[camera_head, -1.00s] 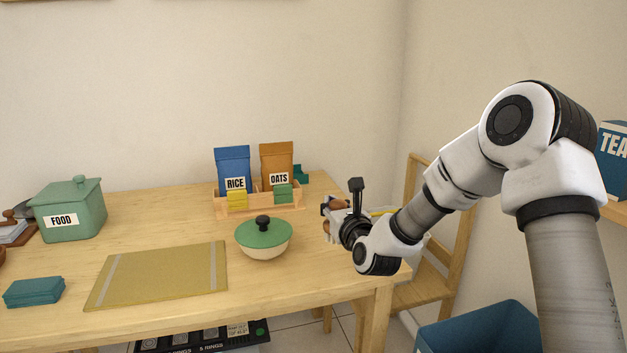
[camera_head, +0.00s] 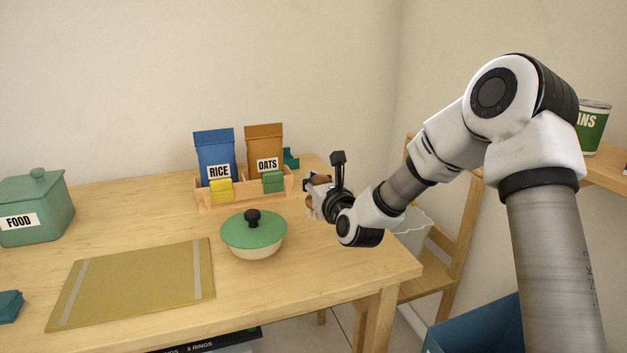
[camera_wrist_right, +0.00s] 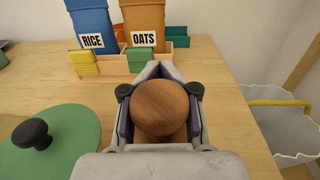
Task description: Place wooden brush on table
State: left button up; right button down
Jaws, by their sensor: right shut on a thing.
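My right gripper (camera_head: 314,192) is over the right end of the wooden table (camera_head: 150,222). It is shut on the wooden brush, whose rounded brown top (camera_wrist_right: 160,106) shows between the two fingers in the right wrist view. The brush's lower part is hidden by the fingers, and I cannot tell whether it touches the table. In the head view the brush is mostly hidden behind the gripper. My left gripper is not in view.
A bowl with a green lid (camera_head: 253,231) stands left of the gripper. Behind are a wooden rack (camera_head: 245,196) with rice (camera_head: 215,150) and oats (camera_head: 265,145) bags. A mat (camera_head: 135,282) and green food pot (camera_head: 35,205) are left. A chair (camera_head: 455,235) stands beyond the right edge.

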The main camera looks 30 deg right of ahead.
jog(key=shift+f+b, duration=2.75)
jog(key=shift+f, duration=0.55)
jog(key=shift+f+b, duration=0.25)
jog(key=shift+b, duration=0.05)
jog(key=shift+c, duration=2.3)
grip_release()
jog(key=s, duration=0.4)
jog(key=s+a, duration=0.1)
jog(key=s, duration=0.3)
jog(key=s+a, duration=0.1)
jog(key=s, duration=0.2)
jog(key=shift+s, duration=0.4)
